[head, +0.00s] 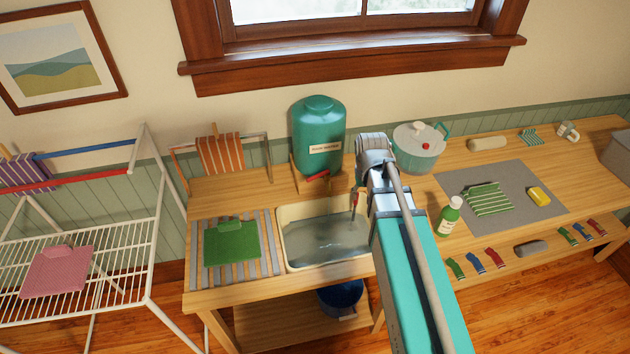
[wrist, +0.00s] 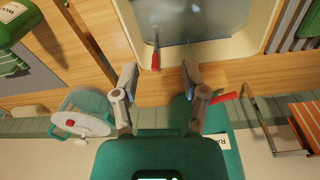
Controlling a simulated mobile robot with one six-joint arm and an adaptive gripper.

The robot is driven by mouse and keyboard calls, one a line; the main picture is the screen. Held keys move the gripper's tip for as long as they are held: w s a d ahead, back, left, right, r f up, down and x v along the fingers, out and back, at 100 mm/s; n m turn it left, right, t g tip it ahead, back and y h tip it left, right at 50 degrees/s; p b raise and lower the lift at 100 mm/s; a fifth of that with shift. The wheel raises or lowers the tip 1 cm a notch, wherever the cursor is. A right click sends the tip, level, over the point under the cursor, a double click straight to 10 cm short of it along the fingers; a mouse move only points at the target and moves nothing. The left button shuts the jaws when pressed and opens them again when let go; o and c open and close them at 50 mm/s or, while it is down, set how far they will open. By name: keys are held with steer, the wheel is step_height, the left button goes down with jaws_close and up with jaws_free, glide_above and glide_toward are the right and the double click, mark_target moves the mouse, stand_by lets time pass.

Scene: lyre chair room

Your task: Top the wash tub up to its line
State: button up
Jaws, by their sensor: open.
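The wash tub (head: 290,262) is a cream basin set in the wooden bench, with greyish water in it. I cannot make out its line. It also shows at the top of the wrist view (wrist: 248,42). A green rain water barrel (head: 318,128) stands behind the tub, with a red tap lever (head: 317,175) low on its front. In the wrist view this lever (wrist: 222,98) lies right of my gripper (wrist: 159,68), which is open and empty. A thin grey rod with a red end (wrist: 155,58) shows beyond the fingers at the tub's edge. My arm hides the fingers in the head view.
A green cloth (head: 232,243) lies on the slatted board left of the tub. A lidded pot (head: 418,155) and a green bottle (head: 449,216) stand to the right. A blue bucket (head: 341,296) is below. A white drying rack (head: 100,262) stands at left.

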steer(key=s+d+f+m+b, duration=0.1)
steer(key=s+d+f+b, duration=0.1)
steer(key=s+d, duration=0.15)
steer(key=m+t+h+b, duration=1)
steer(key=m+h+b, duration=0.35)
steer(key=b, duration=1.15)
glide_toward(315, 176)
steer(key=shift+h, duration=0.45)
steer(key=a, duration=0.1)
steer(key=s+a, duration=0.1)
steer(key=a+f, duration=0.1)
steer(key=shift+s+a+f, duration=0.1)
steer(key=shift+s+a, duration=0.15)
steer(key=shift+s, duration=0.15)
steer(key=shift+d, duration=0.1)
steer(key=x, duration=1.3)
steer(key=shift+w+d+f, duration=0.15)
steer(key=shift+w+d, duration=0.1)
steer(key=shift+d, duration=0.1)
